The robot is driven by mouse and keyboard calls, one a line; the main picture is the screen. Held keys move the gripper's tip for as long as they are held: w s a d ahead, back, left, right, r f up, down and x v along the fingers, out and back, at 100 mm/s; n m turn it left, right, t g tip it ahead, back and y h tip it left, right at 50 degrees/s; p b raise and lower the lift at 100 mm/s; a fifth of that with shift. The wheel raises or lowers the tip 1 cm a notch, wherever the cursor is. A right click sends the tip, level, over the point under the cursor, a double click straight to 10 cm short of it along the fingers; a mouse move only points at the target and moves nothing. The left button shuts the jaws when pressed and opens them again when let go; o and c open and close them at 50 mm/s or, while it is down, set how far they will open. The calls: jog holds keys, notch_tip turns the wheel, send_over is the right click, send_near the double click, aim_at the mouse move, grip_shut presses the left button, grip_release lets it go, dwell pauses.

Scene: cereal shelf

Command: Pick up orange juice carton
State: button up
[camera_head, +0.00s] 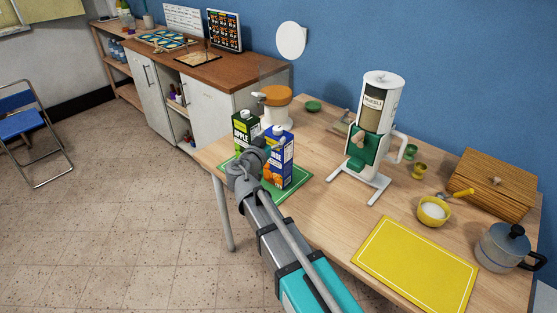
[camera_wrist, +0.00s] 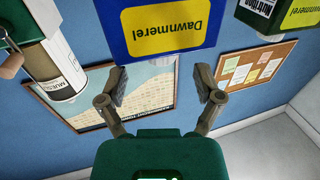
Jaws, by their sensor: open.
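The orange juice carton (camera_head: 285,158) is blue with an orange fruit picture and a white cap. It stands upright on a green mat (camera_head: 296,194) near the table's left end. In the wrist view, which looks upside down, its blue face with a yellow label (camera_wrist: 165,35) fills the top middle. My gripper (camera_wrist: 162,80) is open and empty. Its two fingers are spread, with the carton ahead of them, roughly centred. In the head view my wrist (camera_head: 250,170) hides part of the carton's left side, and the fingertips are hard to make out.
A green apple carton (camera_head: 243,128) stands close beside the orange one; it also shows in the wrist view (camera_wrist: 285,15). A muesli dispenser (camera_head: 375,125) stands to the right. A yellow mat (camera_head: 417,262), bowl (camera_head: 434,211) and moka pot (camera_head: 505,247) are farther right.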

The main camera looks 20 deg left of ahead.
aim_at(275, 133)
jog(key=shift+w+d, duration=0.2)
jog(key=shift+w, duration=2.15)
grip_shut()
